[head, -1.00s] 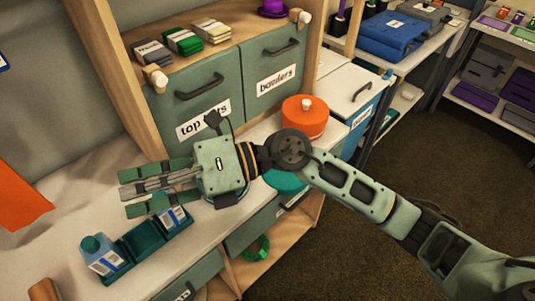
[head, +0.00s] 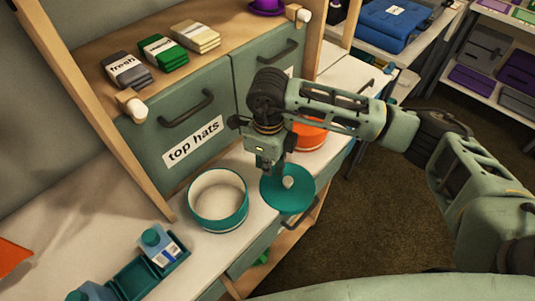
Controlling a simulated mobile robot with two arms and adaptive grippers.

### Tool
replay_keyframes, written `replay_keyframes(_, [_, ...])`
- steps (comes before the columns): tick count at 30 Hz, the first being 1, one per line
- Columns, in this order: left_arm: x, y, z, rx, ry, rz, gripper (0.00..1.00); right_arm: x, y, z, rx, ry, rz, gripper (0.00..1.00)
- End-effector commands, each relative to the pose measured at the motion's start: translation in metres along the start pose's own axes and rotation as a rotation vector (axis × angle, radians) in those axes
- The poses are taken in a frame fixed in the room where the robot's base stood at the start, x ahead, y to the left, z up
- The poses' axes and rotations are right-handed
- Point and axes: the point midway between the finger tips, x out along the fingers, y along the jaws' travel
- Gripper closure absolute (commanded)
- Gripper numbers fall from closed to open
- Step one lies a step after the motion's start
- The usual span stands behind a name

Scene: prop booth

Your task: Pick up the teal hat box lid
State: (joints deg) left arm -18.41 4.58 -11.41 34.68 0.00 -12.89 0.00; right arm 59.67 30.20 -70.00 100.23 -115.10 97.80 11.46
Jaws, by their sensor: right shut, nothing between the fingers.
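The teal hat box lid (head: 280,200) is a round disc with a pale knob on top, near the front edge of the counter. Its open teal box (head: 219,216), pale inside, stands apart to its left. My right gripper (head: 275,170) points down just above or behind the lid's back part, beside the knob. Its fingers are shut and empty, and partly hidden by the hand. I cannot tell whether they touch the lid. My left gripper is out of view.
An orange round box (head: 311,136) stands behind my right gripper, partly hidden. A teal tray (head: 137,279) with bottles lies at the front left. The "top hats" drawer (head: 192,110) and folded cloths (head: 160,50) are at the back.

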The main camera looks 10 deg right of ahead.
Motion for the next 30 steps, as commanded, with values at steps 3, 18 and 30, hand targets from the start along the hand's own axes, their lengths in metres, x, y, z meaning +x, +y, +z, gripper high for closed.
replay_keyframes(3, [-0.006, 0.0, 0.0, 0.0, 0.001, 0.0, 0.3, 0.019, 0.001, 0.0, 0.0, 0.001, 0.002, 1.0])
replay_keyframes(18, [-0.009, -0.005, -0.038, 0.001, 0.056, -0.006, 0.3, 0.046, 0.001, 0.001, -0.001, -0.003, 0.001, 1.0])
replay_keyframes(30, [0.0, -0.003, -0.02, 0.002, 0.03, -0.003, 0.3, 0.047, 0.0, -0.018, -0.002, -0.002, 0.0, 1.0])
